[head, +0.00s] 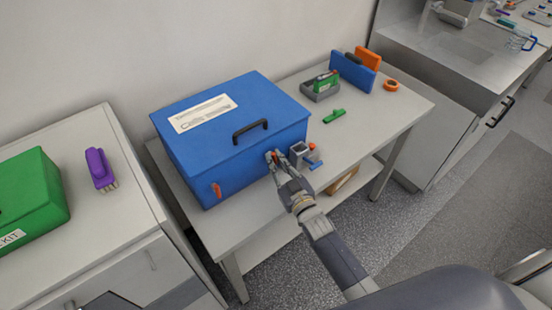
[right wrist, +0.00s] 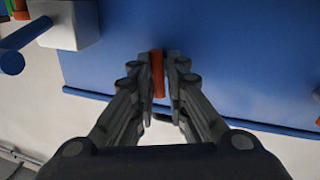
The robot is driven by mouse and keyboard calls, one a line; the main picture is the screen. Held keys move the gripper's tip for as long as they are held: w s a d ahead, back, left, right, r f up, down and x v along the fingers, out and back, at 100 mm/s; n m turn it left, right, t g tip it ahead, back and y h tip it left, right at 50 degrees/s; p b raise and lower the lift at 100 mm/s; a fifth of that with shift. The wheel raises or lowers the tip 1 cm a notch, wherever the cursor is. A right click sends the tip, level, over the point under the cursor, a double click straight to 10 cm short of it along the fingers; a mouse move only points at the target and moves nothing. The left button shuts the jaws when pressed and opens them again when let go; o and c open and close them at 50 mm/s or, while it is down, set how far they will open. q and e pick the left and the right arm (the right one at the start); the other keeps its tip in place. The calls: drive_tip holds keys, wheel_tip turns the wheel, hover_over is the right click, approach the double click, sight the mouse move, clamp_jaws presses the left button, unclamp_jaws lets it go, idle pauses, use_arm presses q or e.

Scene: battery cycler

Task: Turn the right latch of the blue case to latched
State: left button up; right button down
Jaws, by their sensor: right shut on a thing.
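The blue case (head: 235,135) stands shut on the white table, with a black handle and a white label on its lid. Its left latch (head: 216,190) is an orange tab on the front face, pointing nearly straight up and down. The right latch (right wrist: 157,72) is an orange bar between the fingers of my right gripper (right wrist: 158,75), running up and down in the right wrist view. My right gripper also shows in the head view (head: 275,158) at the right part of the case's front, shut on this latch and covering most of it. My left gripper is out of view.
A small grey block with a blue part (head: 312,163) stands close right of my right gripper. A grey tray (head: 320,88), a green piece (head: 334,116) and an orange ring (head: 391,85) lie further right. A green case (head: 30,195) and purple brush (head: 100,168) sit on the left cabinet.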

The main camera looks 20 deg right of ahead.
drive_tip(key=shift+w+d+r+m+p, duration=0.15)
drive_tip(key=shift+r+m+p, duration=0.25)
drive_tip(key=shift+m, duration=0.5)
drive_tip(key=c, duration=1.7)
unclamp_jaws()
drive_tip(key=shift+o, duration=0.2)
drive_tip(key=shift+d+f, duration=0.1)
drive_tip(key=shift+f, duration=0.1)
drive_tip(key=s+d, duration=0.1)
drive_tip(key=s, duration=1.1)
drive_tip(key=shift+d, duration=0.4)
